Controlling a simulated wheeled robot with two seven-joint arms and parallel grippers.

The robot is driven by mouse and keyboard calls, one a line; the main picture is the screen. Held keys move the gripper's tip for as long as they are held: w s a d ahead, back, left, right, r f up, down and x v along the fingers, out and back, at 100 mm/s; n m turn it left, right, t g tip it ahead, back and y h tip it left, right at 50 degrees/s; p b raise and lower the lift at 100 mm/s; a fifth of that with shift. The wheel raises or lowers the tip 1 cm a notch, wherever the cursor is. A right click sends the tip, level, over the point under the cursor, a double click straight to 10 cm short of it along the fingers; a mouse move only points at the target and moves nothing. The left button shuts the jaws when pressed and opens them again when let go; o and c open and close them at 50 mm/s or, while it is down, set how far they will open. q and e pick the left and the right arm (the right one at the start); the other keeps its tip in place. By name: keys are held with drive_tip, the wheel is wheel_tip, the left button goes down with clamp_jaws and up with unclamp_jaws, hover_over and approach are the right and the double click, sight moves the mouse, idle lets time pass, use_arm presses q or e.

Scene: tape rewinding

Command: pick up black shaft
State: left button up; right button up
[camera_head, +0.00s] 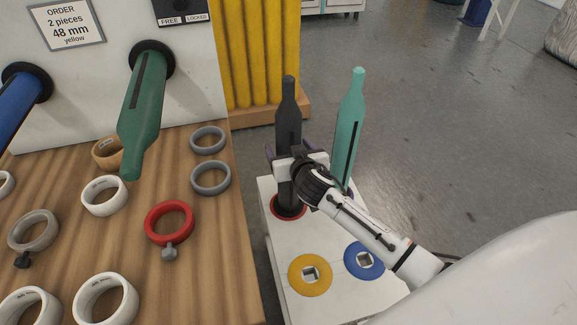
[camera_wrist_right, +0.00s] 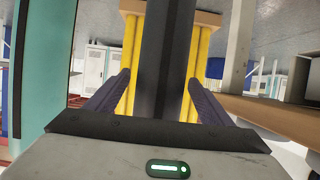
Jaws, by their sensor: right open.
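The black shaft (camera_head: 288,110) stands upright in the red-ringed holder (camera_head: 287,212) on the white stand. My right gripper (camera_head: 290,155) is at its lower half, with the jaws open around it. In the right wrist view the shaft (camera_wrist_right: 163,70) rises between the two purple fingers of my right gripper (camera_wrist_right: 160,100), with a gap on each side. The gripper and wrist hide part of the shaft in the head view. My left gripper is not in view.
A teal shaft (camera_head: 348,125) stands upright close to the right of my gripper. The white stand (camera_head: 330,290) also has empty yellow (camera_head: 297,286) and blue (camera_head: 356,271) holders. The wooden table (camera_head: 215,275) at left carries several rings. A green shaft (camera_head: 142,105) sticks out of the panel.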

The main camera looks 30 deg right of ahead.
clamp_jaws()
drive_tip(key=shift+w+r, duration=0.15)
drive_tip(key=shift+r, duration=0.15)
